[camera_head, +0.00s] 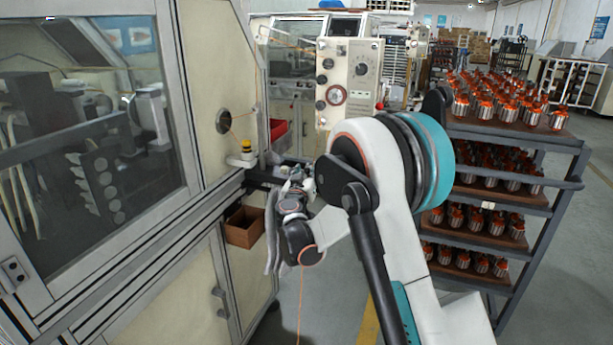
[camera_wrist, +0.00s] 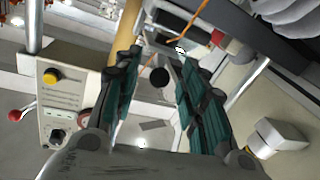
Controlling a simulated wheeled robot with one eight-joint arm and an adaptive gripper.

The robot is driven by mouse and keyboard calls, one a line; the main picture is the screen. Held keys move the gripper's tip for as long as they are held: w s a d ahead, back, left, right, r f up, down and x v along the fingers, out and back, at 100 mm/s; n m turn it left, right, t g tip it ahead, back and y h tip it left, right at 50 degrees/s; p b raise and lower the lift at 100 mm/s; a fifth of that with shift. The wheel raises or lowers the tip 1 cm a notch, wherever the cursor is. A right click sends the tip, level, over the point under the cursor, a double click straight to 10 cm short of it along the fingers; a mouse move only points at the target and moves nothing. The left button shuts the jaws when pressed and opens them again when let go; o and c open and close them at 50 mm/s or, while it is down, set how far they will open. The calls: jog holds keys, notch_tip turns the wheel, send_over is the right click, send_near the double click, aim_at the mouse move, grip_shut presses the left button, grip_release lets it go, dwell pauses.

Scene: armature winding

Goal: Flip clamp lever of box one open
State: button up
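My gripper (camera_wrist: 158,62) is open in the wrist view, its two teal-padded dark fingers apart. A round black knob (camera_wrist: 160,78) shows in the gap between the fingers; I cannot tell its distance or whether it belongs to the clamp lever. A pale metal bracket (camera_wrist: 150,25) lies just past the fingertips, and an orange wire (camera_wrist: 196,28) crosses near it. No finger visibly grips anything. In the head view my gripper (camera_head: 290,192) is at the front of the beige winding machine (camera_head: 215,60), beside its dark ledge. My arm partly hides this area, and the clamp lever cannot be made out.
A control box with a yellow button (camera_wrist: 50,76) and a red ball knob (camera_wrist: 14,115) are left in the wrist view. In the head view, a dial panel (camera_head: 348,70) stands behind my arm, a brown box (camera_head: 244,227) hangs below the ledge, and an armature rack (camera_head: 540,225) stands right.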

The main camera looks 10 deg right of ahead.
grip_shut()
